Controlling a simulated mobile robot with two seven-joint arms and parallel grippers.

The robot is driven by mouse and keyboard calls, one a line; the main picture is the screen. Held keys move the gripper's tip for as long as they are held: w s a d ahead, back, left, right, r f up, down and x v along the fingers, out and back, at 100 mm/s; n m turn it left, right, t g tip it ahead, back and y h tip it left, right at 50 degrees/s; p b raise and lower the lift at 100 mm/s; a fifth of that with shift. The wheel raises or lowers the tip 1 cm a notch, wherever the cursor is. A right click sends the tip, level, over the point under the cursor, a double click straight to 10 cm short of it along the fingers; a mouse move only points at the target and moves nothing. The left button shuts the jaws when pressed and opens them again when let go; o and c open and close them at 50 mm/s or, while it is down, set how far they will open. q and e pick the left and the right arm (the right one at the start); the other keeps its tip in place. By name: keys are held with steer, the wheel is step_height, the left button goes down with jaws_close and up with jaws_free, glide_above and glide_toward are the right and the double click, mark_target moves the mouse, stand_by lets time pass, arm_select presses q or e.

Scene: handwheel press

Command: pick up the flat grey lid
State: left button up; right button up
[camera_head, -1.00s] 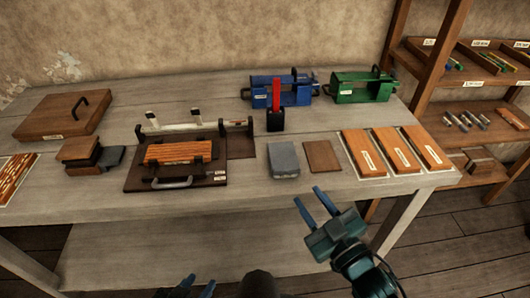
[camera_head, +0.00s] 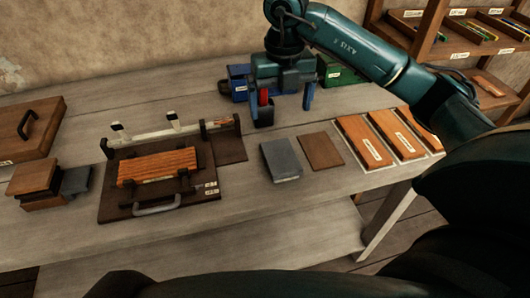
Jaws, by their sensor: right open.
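A flat grey block (camera_head: 281,160), which looks like the grey lid, lies on the table right of the dark fixture board. It has a small label on its front edge. My right gripper (camera_head: 281,98) hangs above the table behind the grey block, fingers pointing down. It is open, with its two blue fingers wide apart and apart from the grey block. Another dark grey piece (camera_head: 76,180) lies at the left beside brown blocks. My left gripper is not in view.
A red-handled black item (camera_head: 263,110) stands near the right gripper's left finger. Blue (camera_head: 238,84) and green (camera_head: 338,72) devices are partly hidden behind my right arm. A brown plate (camera_head: 321,151) lies right of the grey block. The fixture board (camera_head: 120,205) holds an orange-brown block (camera_head: 157,166).

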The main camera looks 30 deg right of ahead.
glide_above(278, 150)
step_height(278, 150, down, 7)
steer(key=shift+s+d+r, duration=0.1)
steer(key=shift+s+d, duration=0.05)
steer(key=shift+f+p, duration=0.75)
steer(key=shift+f, duration=2.25)
steer(key=shift+c, duration=0.5)
steer(key=c, duration=1)
steer(key=shift+r, duration=0.1)
